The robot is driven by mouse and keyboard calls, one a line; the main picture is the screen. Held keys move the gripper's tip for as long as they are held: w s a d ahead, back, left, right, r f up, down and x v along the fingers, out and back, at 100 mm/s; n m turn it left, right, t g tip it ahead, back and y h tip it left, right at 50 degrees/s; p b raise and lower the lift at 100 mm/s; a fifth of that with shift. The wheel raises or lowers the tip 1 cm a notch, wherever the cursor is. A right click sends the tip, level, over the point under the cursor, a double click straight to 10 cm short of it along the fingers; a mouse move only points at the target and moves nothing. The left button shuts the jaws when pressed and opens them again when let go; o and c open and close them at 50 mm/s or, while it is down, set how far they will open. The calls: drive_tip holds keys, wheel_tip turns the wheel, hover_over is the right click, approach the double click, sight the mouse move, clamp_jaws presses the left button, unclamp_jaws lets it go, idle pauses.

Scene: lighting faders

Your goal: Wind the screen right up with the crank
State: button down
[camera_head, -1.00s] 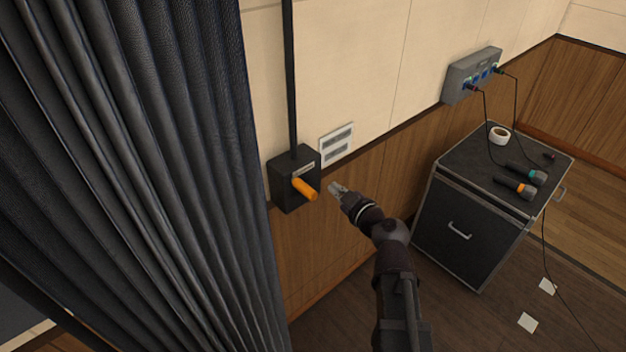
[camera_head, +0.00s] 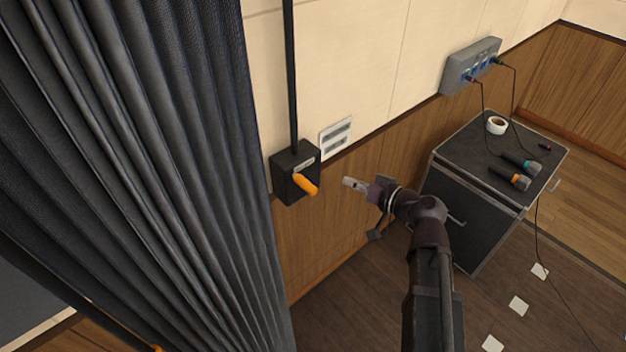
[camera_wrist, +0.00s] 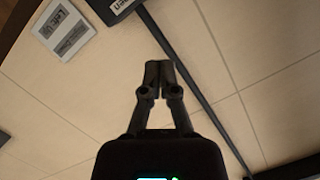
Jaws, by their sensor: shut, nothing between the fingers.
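The crank box (camera_head: 294,170) is a black box on the wall with an orange crank handle (camera_head: 305,184) sticking out of its front. A black pole (camera_head: 291,75) rises from its top. My gripper (camera_head: 350,183) is to the right of the handle, apart from it, shut and empty. In the wrist view my gripper (camera_wrist: 159,66) has its fingertips together, and part of the black box (camera_wrist: 105,8) shows at the top edge; the handle is not in that view. The screen itself cannot be made out for certain.
A dark pleated curtain (camera_head: 130,150) hangs at the left, close to the box. A white wall plate (camera_head: 336,138) is beside the box. A black case (camera_head: 465,205) at the right bears microphones (camera_head: 510,178) and a tape roll (camera_head: 497,125). A grey socket box (camera_head: 471,65) is above.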

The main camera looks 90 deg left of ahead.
sight(303, 179)
drive_tip(key=shift+a, duration=0.1)
drive_tip(key=shift+s+a+f+b, duration=0.8)
drive_tip(key=shift+s+f+b, duration=0.1)
drive_tip(key=shift+s, duration=0.6)
drive_tip(key=shift+s+a+f+b, duration=0.8)
drive_tip(key=shift+s+f+b, duration=0.15)
drive_tip(key=shift+s, duration=0.6)
drive_tip(key=shift+s+a+f+b, duration=0.8)
drive_tip(key=shift+s+f+b, duration=0.1)
drive_tip(key=shift+s, duration=0.6)
